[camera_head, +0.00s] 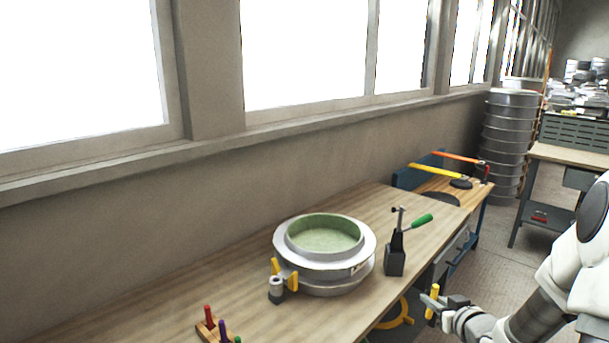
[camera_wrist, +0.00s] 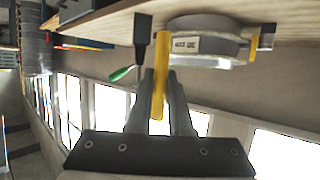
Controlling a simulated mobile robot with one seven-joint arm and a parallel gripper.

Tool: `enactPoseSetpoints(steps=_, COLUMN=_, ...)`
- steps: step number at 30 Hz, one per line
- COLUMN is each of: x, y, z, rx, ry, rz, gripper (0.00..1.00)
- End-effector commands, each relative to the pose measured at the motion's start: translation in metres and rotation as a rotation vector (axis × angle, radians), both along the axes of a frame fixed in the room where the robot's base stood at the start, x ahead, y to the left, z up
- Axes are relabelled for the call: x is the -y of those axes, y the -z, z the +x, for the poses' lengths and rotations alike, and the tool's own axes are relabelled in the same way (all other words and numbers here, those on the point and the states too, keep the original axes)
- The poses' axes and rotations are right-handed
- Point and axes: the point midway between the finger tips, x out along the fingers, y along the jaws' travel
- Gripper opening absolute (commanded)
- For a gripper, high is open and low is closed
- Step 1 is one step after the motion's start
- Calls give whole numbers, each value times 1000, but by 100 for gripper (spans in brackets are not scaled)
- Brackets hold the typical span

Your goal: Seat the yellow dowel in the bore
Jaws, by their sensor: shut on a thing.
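The yellow dowel (camera_head: 432,302) is held upright in my gripper (camera_head: 440,304), off the front edge of the bench at lower right. In the wrist view the yellow dowel (camera_wrist: 161,75) stands between the two grey fingers (camera_wrist: 162,105), which are shut on it. A round metal mould (camera_head: 365,268) with a green inside sits on the bench, left of my gripper. At its front left is a small grey collar on a dark block (camera_head: 276,291), likely the bore, beside yellow clamp pieces (camera_head: 293,281). The dowel is well apart from it. The hole's inside is not clear.
A dark stand with a green handle (camera_head: 394,262) rises from the bench between the mould and my gripper. A wooden rack (camera_head: 209,334) with red, purple and green pegs is at the near edge. The bench (camera_head: 180,315) is bare left of the mould, with a wall behind.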

Motion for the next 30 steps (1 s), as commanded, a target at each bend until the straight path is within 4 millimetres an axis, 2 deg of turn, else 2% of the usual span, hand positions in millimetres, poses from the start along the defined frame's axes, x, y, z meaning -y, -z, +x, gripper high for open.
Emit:
enactPoseSetpoints(steps=1, x=-19, y=1, z=6, rx=-1, ry=-2, rz=2, gripper=0)
enactPoseSetpoints(steps=7, x=-77, y=11, z=20, rx=-3, ry=29, rz=1, gripper=0)
enactPoseSetpoints(steps=12, x=-126, y=22, z=18, rx=-4, ry=57, rz=1, gripper=0)
enactPoseSetpoints(steps=16, x=-155, y=31, z=11, rx=-4, ry=77, rz=-1, gripper=0)
enactPoseSetpoints(steps=22, x=-178, y=39, z=1, rx=0, ry=96, rz=-1, gripper=0)
enactPoseSetpoints(steps=30, x=-181, y=40, z=-1, rx=1, ry=103, rz=0, gripper=0)
